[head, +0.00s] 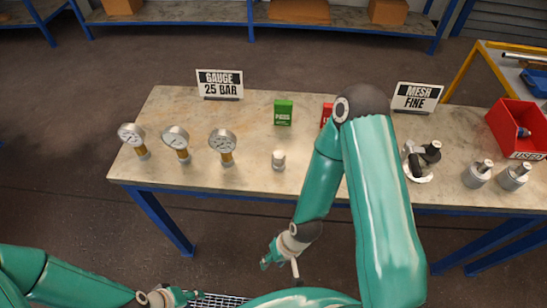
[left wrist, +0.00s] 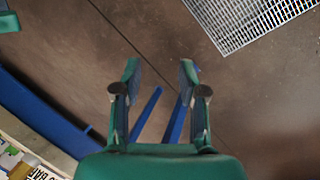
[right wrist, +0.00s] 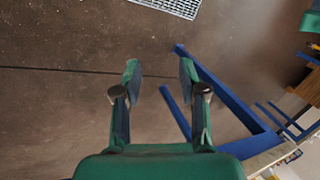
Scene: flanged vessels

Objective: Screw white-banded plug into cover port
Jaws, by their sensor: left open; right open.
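A small pale grey-white cylinder (head: 279,160) stands upright near the front middle of the table; whether it is the white-banded plug is unclear. A white flanged fitting with black parts (head: 420,163) stands right of my right arm; I cannot make out a cover port. My right gripper (head: 281,265) hangs in front of the table edge, open and empty; its spread fingers show in the right wrist view (right wrist: 160,78). My left gripper (head: 185,297) is low at the bottom left, away from the table, open and empty in the left wrist view (left wrist: 160,78).
Several dial gauges (head: 176,140) stand at the left of the table (head: 250,185). A green box (head: 283,112) stands behind. Two grey cylinders with stems (head: 478,174) and a red bin (head: 520,128) are at the right. My right arm covers the table's middle right.

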